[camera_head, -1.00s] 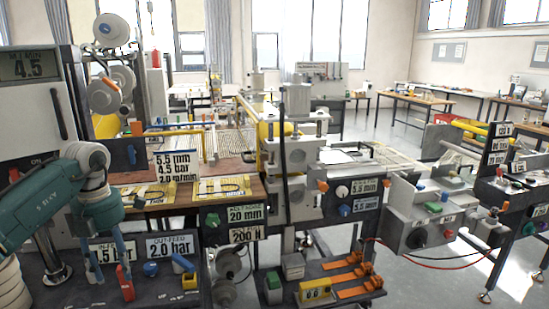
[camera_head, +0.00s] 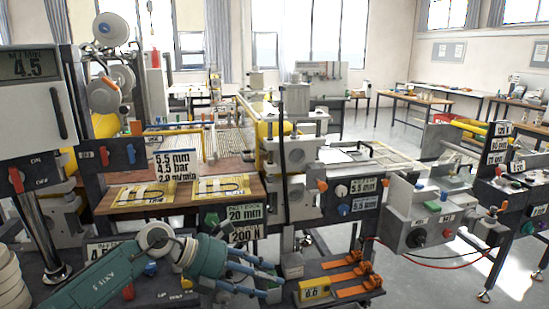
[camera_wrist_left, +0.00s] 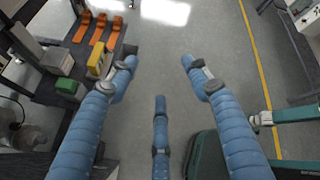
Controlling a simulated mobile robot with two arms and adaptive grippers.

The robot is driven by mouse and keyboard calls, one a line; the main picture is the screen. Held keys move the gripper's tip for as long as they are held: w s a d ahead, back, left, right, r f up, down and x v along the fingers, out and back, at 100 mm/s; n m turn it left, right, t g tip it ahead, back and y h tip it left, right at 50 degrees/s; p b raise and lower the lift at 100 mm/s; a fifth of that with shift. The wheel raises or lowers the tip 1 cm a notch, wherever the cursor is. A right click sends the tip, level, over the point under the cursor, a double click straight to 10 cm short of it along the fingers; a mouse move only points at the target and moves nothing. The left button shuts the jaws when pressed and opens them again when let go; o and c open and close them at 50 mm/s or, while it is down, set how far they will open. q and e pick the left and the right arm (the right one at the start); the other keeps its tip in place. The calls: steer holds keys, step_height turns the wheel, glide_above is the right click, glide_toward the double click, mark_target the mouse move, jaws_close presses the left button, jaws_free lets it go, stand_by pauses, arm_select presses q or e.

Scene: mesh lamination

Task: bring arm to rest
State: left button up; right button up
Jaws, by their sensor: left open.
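My left arm comes in from the lower left in the head view. Its gripper (camera_head: 262,279) is low at the front, in front of the machine's lower shelf, with its blue fingers pointing right. In the left wrist view the blue fingers (camera_wrist_left: 160,85) are spread apart, with only grey floor between them, so the gripper is open and empty. My right gripper is not seen in the head view.
The lower shelf holds orange clamps (camera_head: 352,273), a yellow display block (camera_head: 314,290) and a green-topped block (camera_wrist_left: 65,87), close to the left finger in the wrist view. The laminating machine (camera_head: 299,155) stands behind. Open floor (camera_head: 420,285) lies to the right.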

arm_select(q)
steer(key=s+d+r+n+t+h, duration=0.2)
steer(key=d+r+n+t+h, duration=0.5)
steer(key=r, duration=0.3)
steer(key=w+a+f+n+t+y, duration=0.1)
steer(key=a+f+n+t+y, duration=0.25)
steer(key=a+n+y, duration=0.55)
steer(key=w+a+f+n+t+y, duration=0.15)
steer(key=a+n+t+y, duration=0.3)
steer(key=n, duration=0.85)
steer(key=s+a+f+n+g+y, duration=0.35)
steer(key=s+a+f+n, duration=0.3)
steer(key=f, duration=0.35)
steer(key=s+a+f+n+g, duration=0.2)
steer(key=s+f+g, duration=0.3)
steer(key=s, duration=0.5)
steer(key=s+a+f+n+g, duration=0.1)
steer(key=s+f+n+g, duration=0.1)
steer(key=s+f, duration=0.6)
steer(key=s+a+f+n+g, duration=0.15)
steer(key=s+f+g, duration=0.3)
steer(key=s, duration=0.65)
step_height(320, 180, down, 24)
steer(key=s+a+f+g+y, duration=0.1)
steer(key=s+a+f, duration=0.2)
steer(key=s+f, duration=1.5)
steer(key=shift+s+a+f+m+g, duration=0.2)
steer(key=shift+s+f+m+g, duration=0.05)
steer(key=shift+s+m+g, duration=0.15)
